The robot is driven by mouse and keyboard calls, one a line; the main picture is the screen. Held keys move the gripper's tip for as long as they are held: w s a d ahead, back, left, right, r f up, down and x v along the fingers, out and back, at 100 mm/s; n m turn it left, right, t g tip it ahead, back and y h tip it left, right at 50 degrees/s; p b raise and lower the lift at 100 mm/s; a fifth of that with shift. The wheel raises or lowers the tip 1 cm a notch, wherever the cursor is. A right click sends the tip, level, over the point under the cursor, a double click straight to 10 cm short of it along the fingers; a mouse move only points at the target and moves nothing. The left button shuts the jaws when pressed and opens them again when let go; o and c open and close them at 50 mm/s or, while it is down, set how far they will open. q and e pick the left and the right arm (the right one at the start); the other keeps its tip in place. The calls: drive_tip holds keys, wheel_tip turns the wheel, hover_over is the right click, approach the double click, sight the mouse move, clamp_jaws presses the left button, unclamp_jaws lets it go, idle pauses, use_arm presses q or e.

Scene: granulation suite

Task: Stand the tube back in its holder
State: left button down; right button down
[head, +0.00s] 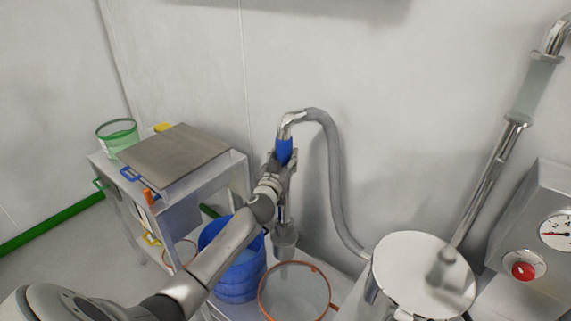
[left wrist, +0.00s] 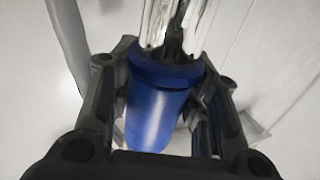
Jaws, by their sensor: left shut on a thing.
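The tube (head: 284,150) has a blue grip, a bent metal top and a grey hose (head: 335,170) that curves down to the right. My left gripper (head: 283,163) is shut around the blue grip, which also fills the middle of the left wrist view (left wrist: 158,115). The tube looks roughly upright. Below the gripper, a short metal length leads down to a grey cylindrical part (head: 285,238); I cannot tell whether this is the tube's lower end or its holder. No other holder can be made out clearly. My right gripper is out of view.
A blue bucket (head: 238,275) and an orange-rimmed clear container (head: 295,290) stand below the gripper. A steel vessel with a round lid (head: 415,265) is to the right. A shelf cart (head: 225,175) stands left, with a green-rimmed container (head: 118,137). The wall is close behind.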

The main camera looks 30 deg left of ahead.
use_arm(q)
drive_tip(key=shift+w+a+f+b, duration=0.1)
drive_tip(key=shift+a+f+b, duration=0.05)
drive_tip(key=shift+f+b, duration=1.3)
wheel_tip(320, 180, down, 9)
drive_tip(key=b, duration=0.8)
drive_tip(key=shift+r, duration=0.1)
drive_tip(key=c, duration=0.7)
unclamp_jaws()
drive_tip(key=v, duration=1.2)
